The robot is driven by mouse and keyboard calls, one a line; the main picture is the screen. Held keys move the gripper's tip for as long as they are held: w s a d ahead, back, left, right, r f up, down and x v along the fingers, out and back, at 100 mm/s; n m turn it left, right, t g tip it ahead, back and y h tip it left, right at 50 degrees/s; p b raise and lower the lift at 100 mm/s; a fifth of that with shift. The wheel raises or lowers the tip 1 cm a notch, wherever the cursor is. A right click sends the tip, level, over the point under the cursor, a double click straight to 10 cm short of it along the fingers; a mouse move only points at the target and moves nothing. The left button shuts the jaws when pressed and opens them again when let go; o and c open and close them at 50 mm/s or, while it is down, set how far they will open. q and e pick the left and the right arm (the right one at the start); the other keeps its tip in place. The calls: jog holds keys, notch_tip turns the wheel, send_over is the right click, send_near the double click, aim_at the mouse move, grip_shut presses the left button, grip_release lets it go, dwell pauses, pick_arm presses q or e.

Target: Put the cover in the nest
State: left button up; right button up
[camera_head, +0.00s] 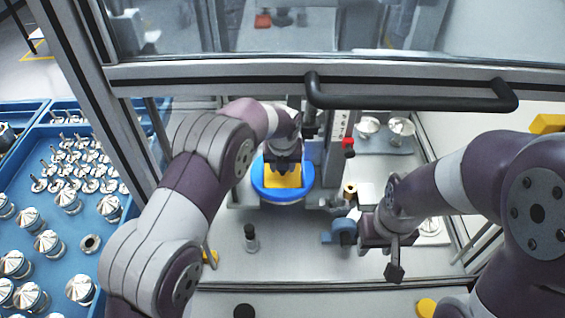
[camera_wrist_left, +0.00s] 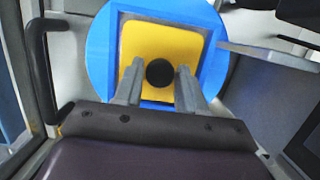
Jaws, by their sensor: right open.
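The yellow square cover (camera_wrist_left: 160,38) with a round black knob (camera_wrist_left: 160,72) is at a square recess in the round blue nest (camera_wrist_left: 101,50). I cannot tell whether it is fully seated or just above. In the head view the cover (camera_head: 284,181) and nest (camera_head: 270,193) are partly behind my left gripper (camera_head: 284,168). In the wrist view the left gripper's fingers (camera_wrist_left: 160,76) stand on both sides of the knob. Whether they press on it is unclear. My right gripper (camera_head: 352,226) is open, beside a small blue part (camera_head: 340,232) right of the nest.
A blue tray (camera_head: 75,150) of several metal housings stands at left. A frame bar with a black handle (camera_head: 410,103) crosses above the work area. A dark post (camera_head: 250,238) and a red knob (camera_head: 348,147) stand near the nest. The front of the grey table is mostly clear.

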aim_at(283, 181)
pick_arm(q)
jog(key=shift+o, duration=0.9)
jog(key=shift+r, duration=0.25)
jog(key=b+v, duration=0.1)
jog(key=v, duration=0.1)
jog(key=s+b+v, duration=0.1)
jog(key=v, duration=0.1)
jog(key=shift+s+r+b, duration=0.1)
jog(key=shift+r+b, duration=0.1)
jog(key=shift+b, duration=0.15)
jog(key=s+b, duration=0.3)
jog(key=s, duration=0.8)
jog(key=shift+r, duration=0.2)
